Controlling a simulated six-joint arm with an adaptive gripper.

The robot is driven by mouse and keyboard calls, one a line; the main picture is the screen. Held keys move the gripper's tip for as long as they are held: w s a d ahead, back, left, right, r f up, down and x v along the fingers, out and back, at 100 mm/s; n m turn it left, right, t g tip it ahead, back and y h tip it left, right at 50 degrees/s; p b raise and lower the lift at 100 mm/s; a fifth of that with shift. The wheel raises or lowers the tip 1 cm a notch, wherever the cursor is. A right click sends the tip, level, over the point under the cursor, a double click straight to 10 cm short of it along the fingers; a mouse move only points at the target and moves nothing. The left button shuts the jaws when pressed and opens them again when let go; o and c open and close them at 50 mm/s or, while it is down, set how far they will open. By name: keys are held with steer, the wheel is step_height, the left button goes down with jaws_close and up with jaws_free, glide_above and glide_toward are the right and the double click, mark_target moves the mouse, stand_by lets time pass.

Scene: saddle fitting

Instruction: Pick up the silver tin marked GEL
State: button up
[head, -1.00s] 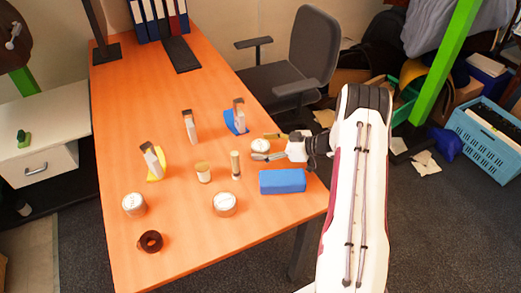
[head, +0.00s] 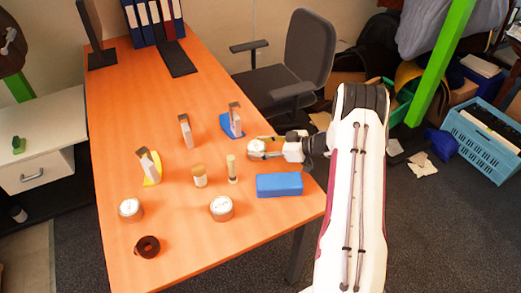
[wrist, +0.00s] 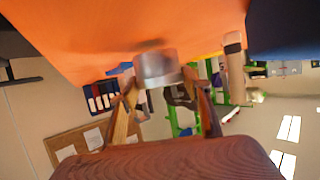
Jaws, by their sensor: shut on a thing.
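A silver tin (head: 256,148) with a pale top is at the tip of my gripper (head: 262,154), near the table's right edge. In the wrist view the tin (wrist: 157,69) sits between the two fingers, and the gripper (wrist: 160,85) is shut on it. Its marking is too small to read. I cannot tell whether it is clear of the table. Two more silver tins with pale tops stand upright, one at the front middle (head: 221,208) and one at the front left (head: 130,209). Their markings are not legible either.
A blue block (head: 279,185) lies just in front of my gripper. A slim post (head: 232,168) and a short cylinder (head: 199,177) stand to its left. Yellow (head: 152,168) and blue (head: 231,124) pieces with uprights stand farther off. A dark ring (head: 147,246) lies front left.

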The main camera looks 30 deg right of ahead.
mark_target(260, 147)
steer(key=shift+r, duration=4.3)
steer(key=shift+a, duration=0.1)
